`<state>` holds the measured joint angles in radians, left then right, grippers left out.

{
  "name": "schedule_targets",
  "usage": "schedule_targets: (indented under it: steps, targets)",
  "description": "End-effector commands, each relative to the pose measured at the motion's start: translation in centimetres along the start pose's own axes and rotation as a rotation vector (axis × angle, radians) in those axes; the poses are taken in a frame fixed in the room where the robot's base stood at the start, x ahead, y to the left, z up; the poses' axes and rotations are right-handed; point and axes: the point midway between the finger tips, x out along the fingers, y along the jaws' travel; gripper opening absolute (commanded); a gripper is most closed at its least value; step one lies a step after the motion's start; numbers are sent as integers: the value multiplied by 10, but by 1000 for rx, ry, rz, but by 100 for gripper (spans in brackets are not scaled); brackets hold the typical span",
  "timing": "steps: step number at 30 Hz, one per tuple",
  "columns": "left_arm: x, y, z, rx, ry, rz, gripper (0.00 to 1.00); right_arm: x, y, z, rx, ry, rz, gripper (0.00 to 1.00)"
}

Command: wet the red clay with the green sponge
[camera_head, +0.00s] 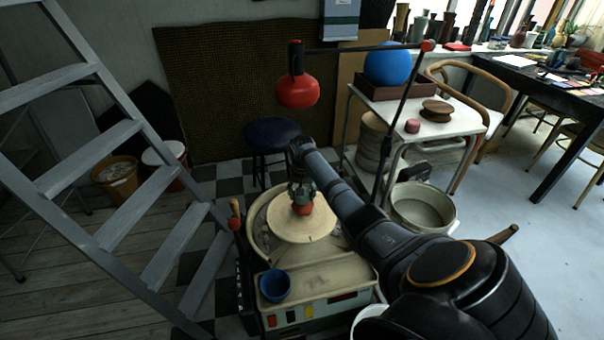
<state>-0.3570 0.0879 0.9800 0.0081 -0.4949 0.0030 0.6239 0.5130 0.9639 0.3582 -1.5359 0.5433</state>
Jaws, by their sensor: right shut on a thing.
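The red clay (304,209) is a small lump on the pale round disc of the pottery wheel (301,229). My right gripper (301,195) comes in from the lower right and points down right above the clay. It is shut on the green sponge (301,198), of which only a small dark green part shows between the fingers. The sponge is at the top of the clay; I cannot tell whether they touch. The fingers and sponge hide part of the clay. My left gripper is not in view.
A blue bowl (274,286) sits at the wheel's front edge. A red lamp (297,90) hangs above, behind the wheel. A grey ladder (137,190) stands left. A white table (455,124) with a blue ball (388,66) and a metal basin (423,207) are at right.

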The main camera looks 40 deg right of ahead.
Motion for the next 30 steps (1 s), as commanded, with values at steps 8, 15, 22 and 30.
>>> schedule_targets:
  steps: [8, 15, 22, 30]
  targets:
    - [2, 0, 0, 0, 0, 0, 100, 4, 0, 0, 0, 0, 0, 31]
    - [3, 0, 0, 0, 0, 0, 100, 8, 0, 1, 0, -1, 0, 31]
    - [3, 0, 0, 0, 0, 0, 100, 7, 0, 1, 0, -1, 0, 31]
    - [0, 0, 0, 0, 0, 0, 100, 7, 0, 1, 0, -1, 1, 31]
